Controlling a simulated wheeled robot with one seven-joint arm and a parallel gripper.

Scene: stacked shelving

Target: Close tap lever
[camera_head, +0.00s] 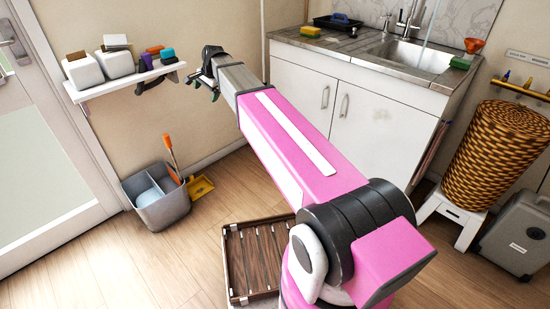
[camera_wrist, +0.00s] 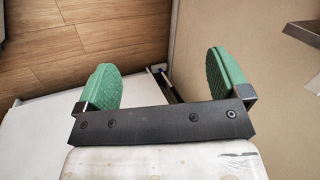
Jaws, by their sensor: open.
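The metal tap (camera_head: 411,22) stands at the back of the sink (camera_head: 420,54) on the counter at the upper right in the head view. Its lever is too small to make out clearly. A thin pale streak, perhaps water, runs down beside it to the basin. My gripper (camera_head: 207,78) is in the air left of the counter, near the wall shelf and well apart from the tap. In the wrist view my gripper (camera_wrist: 166,80) has its two green fingers wide apart, with nothing held between them. The tap does not show in the wrist view.
A wall shelf (camera_head: 125,84) with boxes and sponges is close to my gripper. A grey bucket (camera_head: 163,208) and a slatted wooden crate (camera_head: 230,262) stand on the floor. A wicker basket (camera_head: 497,155) on a white stool is right of the white cabinet (camera_head: 375,125).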

